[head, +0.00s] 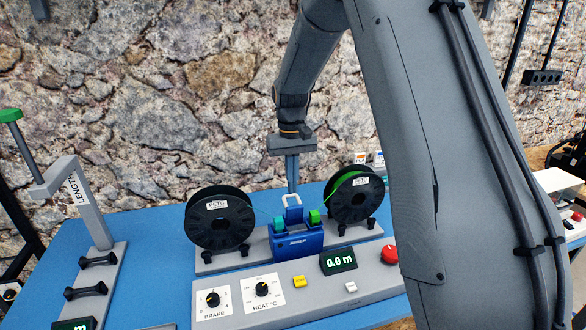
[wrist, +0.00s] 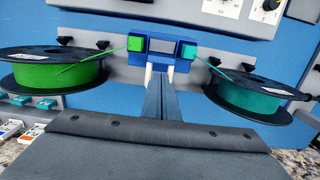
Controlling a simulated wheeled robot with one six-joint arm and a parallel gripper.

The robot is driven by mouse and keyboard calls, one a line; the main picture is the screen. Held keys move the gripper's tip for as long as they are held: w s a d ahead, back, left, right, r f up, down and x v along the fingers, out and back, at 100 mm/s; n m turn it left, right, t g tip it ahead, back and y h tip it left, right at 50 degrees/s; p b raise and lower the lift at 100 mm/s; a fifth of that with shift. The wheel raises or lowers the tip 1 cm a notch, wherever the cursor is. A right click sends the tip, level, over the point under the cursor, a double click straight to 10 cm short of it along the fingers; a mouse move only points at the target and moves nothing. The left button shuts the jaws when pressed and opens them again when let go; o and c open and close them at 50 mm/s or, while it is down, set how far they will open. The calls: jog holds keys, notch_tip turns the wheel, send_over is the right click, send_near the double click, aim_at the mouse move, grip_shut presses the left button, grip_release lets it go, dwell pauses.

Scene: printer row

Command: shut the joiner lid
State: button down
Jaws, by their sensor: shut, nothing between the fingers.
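The joiner (head: 296,243) is a blue block between two spools on the table. Its blue lid (head: 293,214) stands raised at the back of the block, with a pale loop handle (head: 284,200) at its top. A teal piece (head: 278,224) and a green piece (head: 314,217) sit at its sides. My gripper (head: 292,188) is shut and empty, pointing down just behind the lid's handle. In the wrist view the shut fingers (wrist: 160,80) reach toward the joiner (wrist: 183,50), between two white handle legs (wrist: 171,74). Whether they touch the lid, I cannot tell.
A green-filament spool (head: 355,194) and a teal-filament spool (wrist: 250,95) flank the joiner closely. In front is a grey panel with dials, a yellow button (head: 299,281) and a red button (head: 389,254). A grey length post (head: 85,205) stands left.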

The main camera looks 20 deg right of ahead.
jog(key=shift+s+f+p, duration=0.1)
jog(key=shift+f+p, duration=0.3)
jog(key=shift+f, duration=1.35)
jog(key=shift+s, duration=0.1)
jog(key=shift+s+t, duration=0.1)
jog(key=shift+t, duration=0.5)
jog(key=shift+s+t, duration=0.35)
jog(key=shift+t, duration=0.55)
